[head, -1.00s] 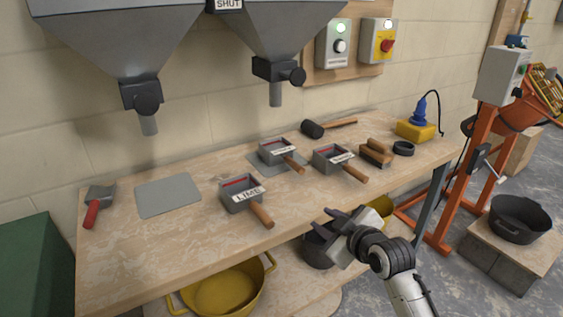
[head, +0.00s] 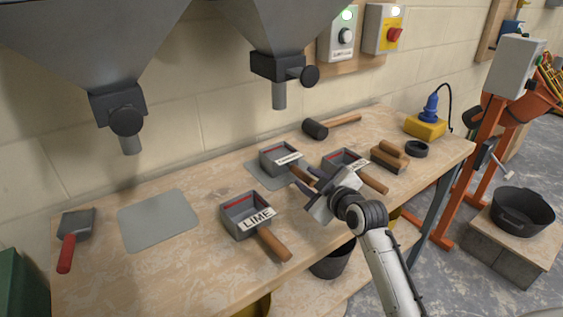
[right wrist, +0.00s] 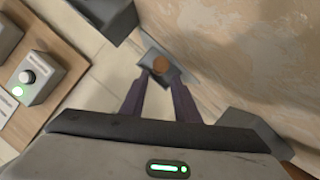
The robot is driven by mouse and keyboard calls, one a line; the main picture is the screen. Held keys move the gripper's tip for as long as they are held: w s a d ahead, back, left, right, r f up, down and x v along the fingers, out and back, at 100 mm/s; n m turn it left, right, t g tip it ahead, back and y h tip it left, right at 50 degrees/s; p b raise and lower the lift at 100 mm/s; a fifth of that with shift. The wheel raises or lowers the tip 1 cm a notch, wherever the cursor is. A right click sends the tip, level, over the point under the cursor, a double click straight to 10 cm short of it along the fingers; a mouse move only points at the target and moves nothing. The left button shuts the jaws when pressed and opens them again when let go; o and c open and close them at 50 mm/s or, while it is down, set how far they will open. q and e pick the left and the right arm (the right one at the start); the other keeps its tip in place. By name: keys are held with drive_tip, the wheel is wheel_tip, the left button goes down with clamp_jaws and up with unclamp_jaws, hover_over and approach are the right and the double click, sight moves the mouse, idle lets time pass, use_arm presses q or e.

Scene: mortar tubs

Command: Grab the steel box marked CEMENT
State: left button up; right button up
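Three open steel boxes with wooden handles stand on the bench. The front one is marked LIME (head: 240,210). The middle box (head: 270,163) is on a grey mat, and the right box (head: 333,160) is partly behind my gripper. The labels on these two are too small to read surely, so I cannot tell which says CEMENT. My right gripper (head: 304,178) is open, its fingers close to the middle box's handle. In the right wrist view the round wooden handle end (right wrist: 155,64) lies just beyond the parted fingertips (right wrist: 160,79). My left gripper is out of view.
A red-handled scoop (head: 78,222) and a bare grey mat (head: 157,219) are at left. Hopper spouts (head: 279,95) hang above the bench.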

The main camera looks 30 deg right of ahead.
sight(301, 172)
drive_tip(key=shift+b+x, duration=0.35)
drive_tip(key=shift+x, duration=3.65)
drive_tip(key=shift+d, duration=0.1)
clamp_jaws()
drive_tip(key=shift+r, duration=0.25)
